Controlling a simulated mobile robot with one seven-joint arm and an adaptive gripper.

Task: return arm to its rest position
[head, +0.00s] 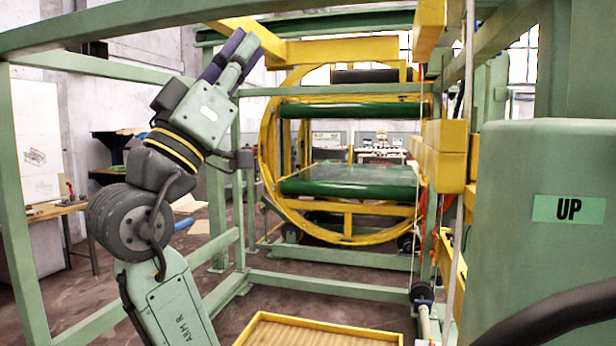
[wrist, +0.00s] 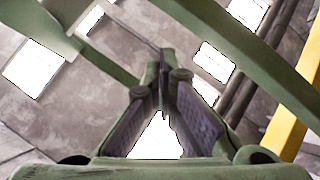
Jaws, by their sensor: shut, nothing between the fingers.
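My arm (head: 133,222) rises from the bottom left of the head view, bent at its joints, with its upper part pointing up. My gripper (head: 243,42) is at the raised end, near the yellow beam at the top of the frame. In the wrist view, my gripper (wrist: 163,80) has its fingers meeting at the tips, with nothing held between them. The wrist camera looks up past the fingers toward the ceiling and green beams.
A green frame (head: 22,200) surrounds the arm on the left. The ring inverter (head: 268,150), a large yellow ring with green rollers, stands behind. A yellow tray (head: 255,328) lies low in front. A green housing marked UP (head: 540,280) fills the right. A wooden table (head: 50,211) is at left.

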